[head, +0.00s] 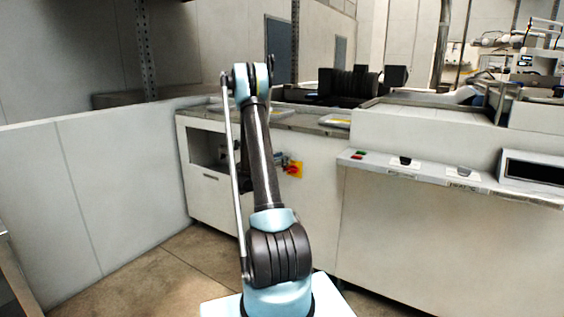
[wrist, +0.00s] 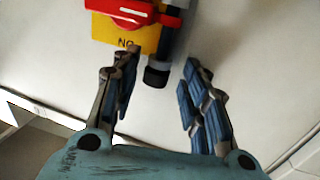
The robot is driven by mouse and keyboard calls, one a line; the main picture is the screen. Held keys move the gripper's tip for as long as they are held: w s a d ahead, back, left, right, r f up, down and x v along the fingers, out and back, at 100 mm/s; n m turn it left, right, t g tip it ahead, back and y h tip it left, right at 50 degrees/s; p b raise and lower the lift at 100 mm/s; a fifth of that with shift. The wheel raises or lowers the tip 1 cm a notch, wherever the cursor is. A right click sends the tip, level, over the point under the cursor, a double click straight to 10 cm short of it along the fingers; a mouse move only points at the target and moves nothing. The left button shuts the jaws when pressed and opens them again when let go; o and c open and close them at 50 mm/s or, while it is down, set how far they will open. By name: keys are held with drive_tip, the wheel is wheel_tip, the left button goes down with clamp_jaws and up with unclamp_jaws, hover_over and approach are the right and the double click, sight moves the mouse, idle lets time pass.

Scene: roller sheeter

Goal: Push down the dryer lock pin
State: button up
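In the wrist view, a dark grey pin with a black cylindrical end (wrist: 157,76), which appears to be the dryer lock pin, stands out beside a red rotary knob on a yellow plate. My gripper (wrist: 162,60) is open, with one finger on each side of the pin's end. Clear space shows between the pin and the right finger; the left finger overlaps the yellow plate's lower edge in the picture. I cannot tell whether any finger touches. In the head view, my gripper is mostly hidden behind my arm, near the machine front.
The red knob on its yellow plate (wrist: 125,25) is close to the left finger; the red and yellow switch (head: 294,169) also shows in the head view. A control ledge with buttons (head: 405,164) extends right. A white partition (head: 90,195) stands left.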

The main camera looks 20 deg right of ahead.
drive_tip(key=shift+s, duration=0.1)
drive_tip(key=v, duration=1.2)
drive_tip(key=s+a+r+n+g+y, duration=0.1)
drive_tip(key=s+r+n+g+y, duration=0.2)
drive_tip(key=s, duration=0.8)
drive_tip(key=s+a+r+n+g+y, duration=0.1)
drive_tip(key=s+r+n+y, duration=0.3)
drive_tip(key=s, duration=0.7)
drive_tip(key=s+a+f+n+y, duration=0.2)
drive_tip(key=s+a+y, duration=0.1)
drive_tip(key=s, duration=0.5)
drive_tip(key=s+a+f+n+g+y, duration=0.1)
drive_tip(key=s+a+f+n+y, duration=0.1)
drive_tip(key=s+a, duration=0.4)
drive_tip(key=s+a+f+n+y, duration=0.2)
drive_tip(key=s+a+f+y, duration=0.2)
drive_tip(key=s, duration=0.8)
drive_tip(key=shift+a, duration=0.6)
